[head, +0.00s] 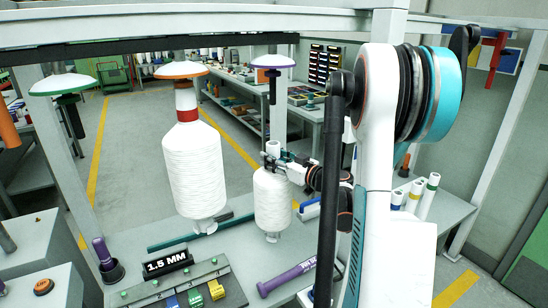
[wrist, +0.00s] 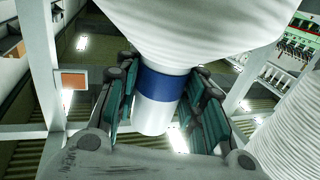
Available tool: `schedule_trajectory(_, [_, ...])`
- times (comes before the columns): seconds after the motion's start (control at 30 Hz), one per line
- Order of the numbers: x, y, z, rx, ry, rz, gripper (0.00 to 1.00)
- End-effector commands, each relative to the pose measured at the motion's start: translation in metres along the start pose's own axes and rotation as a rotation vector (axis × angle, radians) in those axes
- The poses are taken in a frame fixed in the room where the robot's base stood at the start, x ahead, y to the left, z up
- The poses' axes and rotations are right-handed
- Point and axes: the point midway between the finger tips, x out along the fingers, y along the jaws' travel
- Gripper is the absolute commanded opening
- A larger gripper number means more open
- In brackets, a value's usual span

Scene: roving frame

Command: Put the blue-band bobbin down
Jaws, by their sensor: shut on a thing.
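The blue-band bobbin (head: 272,203) is a white wound cone, upright in the middle of the head view. My gripper (head: 277,161) is shut on its narrow neck at the top and hides the band there. In the wrist view the blue band (wrist: 161,84) shows between the two fingers of my gripper (wrist: 160,95), with the wide winding above it in the picture. The bobbin's lower end (head: 272,237) is close over or on the grey bench; I cannot tell whether it touches.
Mushroom-shaped caps, orange (head: 182,70), purple (head: 272,61) and green (head: 62,85), hang above. A purple tool (head: 286,278) and a 1.5 MM block (head: 167,262) lie in front. Several white rolls (head: 428,196) stand at right.

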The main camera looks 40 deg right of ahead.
Motion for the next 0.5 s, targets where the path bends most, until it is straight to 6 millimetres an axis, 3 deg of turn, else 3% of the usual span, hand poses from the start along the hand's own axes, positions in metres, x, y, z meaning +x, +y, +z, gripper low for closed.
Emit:
schedule_trajectory(0.23, [0.000,0.000,0.010,0.001,0.002,0.000,0.00])
schedule_trajectory(0.5, [0.000,0.000,0.045,0.001,0.002,0.000,0.00])
